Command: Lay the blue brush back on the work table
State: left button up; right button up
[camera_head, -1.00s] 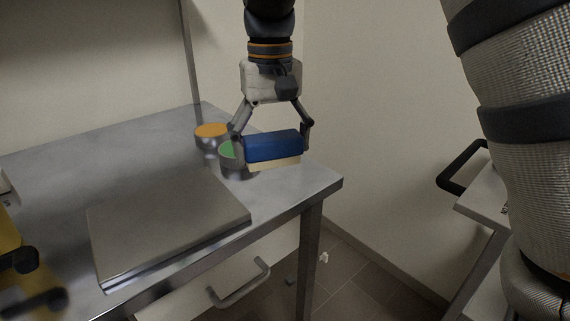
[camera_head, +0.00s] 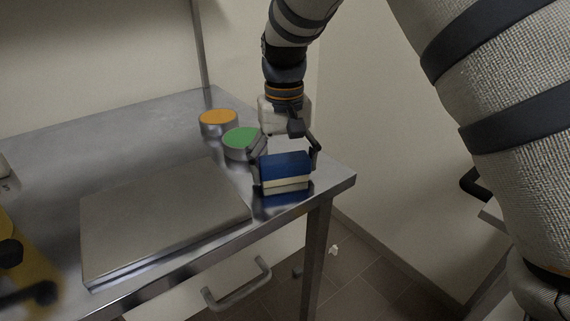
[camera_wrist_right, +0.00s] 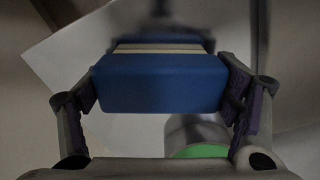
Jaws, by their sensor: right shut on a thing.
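The blue brush (camera_head: 285,166) has a blue back on top and pale bristles below. It is between the fingers of my right gripper (camera_head: 284,160), which is shut on it from above. In the head view it is at the right front corner of the metal work table (camera_head: 110,118), with its reflection just under it. I cannot tell whether the bristles touch the tabletop. In the right wrist view the blue brush (camera_wrist_right: 160,84) spans the space between both fingers. My left gripper does not show clearly; only dark blurred parts are at the left edge.
A green-topped tin (camera_head: 241,141) and an orange-topped tin (camera_head: 218,121) stand just left of and behind the brush. A flat grey plate (camera_head: 165,215) lies to the left. The table's front edge is close to the brush. A drawer handle (camera_head: 238,286) sticks out below.

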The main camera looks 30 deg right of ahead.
aim_at(285, 159)
jog(key=o, duration=1.1)
jog(key=shift+s+r, duration=0.1)
jog(key=shift+s, duration=0.05)
jog(key=shift+r, duration=0.2)
notch_tip(285, 159, up, 12)
jog(key=shift+f, duration=0.1)
